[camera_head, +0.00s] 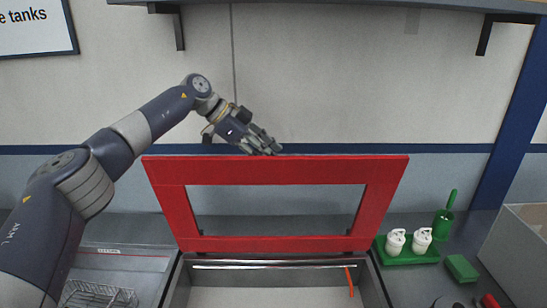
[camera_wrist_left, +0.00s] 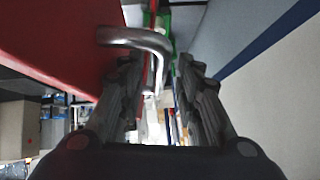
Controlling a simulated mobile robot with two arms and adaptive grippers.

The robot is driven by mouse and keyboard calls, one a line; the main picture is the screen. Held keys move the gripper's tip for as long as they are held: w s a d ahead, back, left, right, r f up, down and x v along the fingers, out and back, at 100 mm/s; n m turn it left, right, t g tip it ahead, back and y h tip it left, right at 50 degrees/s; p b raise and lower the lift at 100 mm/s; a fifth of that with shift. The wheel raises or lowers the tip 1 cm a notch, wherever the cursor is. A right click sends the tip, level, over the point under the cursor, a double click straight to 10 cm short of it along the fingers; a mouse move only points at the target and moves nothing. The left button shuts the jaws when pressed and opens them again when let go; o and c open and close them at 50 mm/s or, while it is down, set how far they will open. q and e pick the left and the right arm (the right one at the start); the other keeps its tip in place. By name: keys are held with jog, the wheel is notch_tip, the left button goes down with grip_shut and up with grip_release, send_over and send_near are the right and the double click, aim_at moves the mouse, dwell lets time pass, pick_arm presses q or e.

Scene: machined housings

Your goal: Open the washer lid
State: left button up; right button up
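The washer lid (camera_head: 276,170) is a red frame with a window opening. It stands raised, close to upright, at the back of the open metal washer tub (camera_head: 180,285). My left gripper (camera_head: 270,147) is at the lid's top edge, partly behind it. In the left wrist view the red lid (camera_wrist_left: 60,45) is on the left, with a bent metal handle (camera_wrist_left: 140,36) on it. The handle is near the fingertips of my left gripper (camera_wrist_left: 157,68), which stand apart. I cannot tell whether they touch the handle. My right gripper is out of view.
To the right are a green tray (camera_head: 405,255) with two white bottles, a green brush holder (camera_head: 444,224), a green block (camera_head: 461,268) and a grey bin (camera_head: 520,240). A wire basket (camera_head: 98,294) is at lower left. A shelf (camera_head: 350,8) hangs above.

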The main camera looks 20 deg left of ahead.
pick_arm(q)
jog(key=v, duration=0.9)
jog(key=shift+s+a+r, duration=0.15)
jog(key=shift+a+r, duration=0.1)
jog(key=shift+a, duration=0.05)
